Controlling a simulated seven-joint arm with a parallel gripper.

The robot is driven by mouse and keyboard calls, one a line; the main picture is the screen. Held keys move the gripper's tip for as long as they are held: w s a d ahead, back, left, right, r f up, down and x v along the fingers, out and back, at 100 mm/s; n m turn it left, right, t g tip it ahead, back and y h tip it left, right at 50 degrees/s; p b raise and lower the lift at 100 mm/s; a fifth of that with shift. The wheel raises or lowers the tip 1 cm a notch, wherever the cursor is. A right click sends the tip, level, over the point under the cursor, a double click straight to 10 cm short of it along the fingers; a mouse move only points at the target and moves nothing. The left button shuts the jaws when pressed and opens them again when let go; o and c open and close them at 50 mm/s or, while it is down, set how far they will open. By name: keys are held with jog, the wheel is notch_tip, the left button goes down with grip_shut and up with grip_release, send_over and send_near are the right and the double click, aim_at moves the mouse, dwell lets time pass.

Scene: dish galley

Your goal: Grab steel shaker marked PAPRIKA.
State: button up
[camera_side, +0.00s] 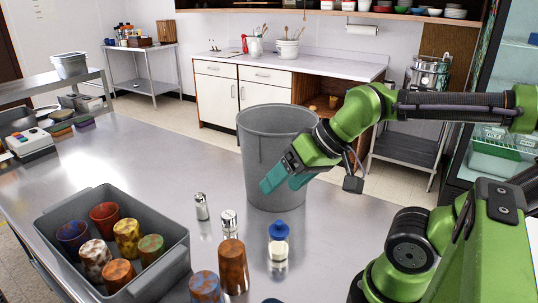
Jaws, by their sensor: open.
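Two small shakers with steel tops stand on the steel table. One shaker (202,207) looks all metal and stands left of the grey bin. The other shaker (229,222) stands a little nearer, partly hidden behind a brown mottled cup. No marking is readable on either, so I cannot tell which is PAPRIKA. My gripper (276,184) is open, with teal fingers pointing down and left, in front of the grey bin. It is above and to the right of both shakers and apart from them. I see nothing between its fingers.
A tall grey bin (256,150) stands behind my gripper. A blue-capped shaker (278,243) stands below it. A brown mottled cup (233,268) and a blue-brown cup (205,288) stand at the front. A grey tub (172,262) holds several mottled cups at left. The table behind the tub is clear.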

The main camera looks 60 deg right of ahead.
jog(key=n+g+h, duration=0.2)
jog(key=n+g, duration=0.5)
send_near(225, 214)
notch_tip(225, 214, down, 9)
jog(key=shift+f, duration=0.1)
jog(key=shift+s+d+f, duration=0.1)
jog(key=shift+s+f, duration=0.05)
jog(key=shift+f, duration=1.15)
jog(key=shift+s+d+f, duration=0.1)
jog(key=shift+s+f, duration=0.05)
jog(key=shift+f, duration=1.2)
jog(key=shift+c, duration=0.3)
jog(key=c, duration=1.1)
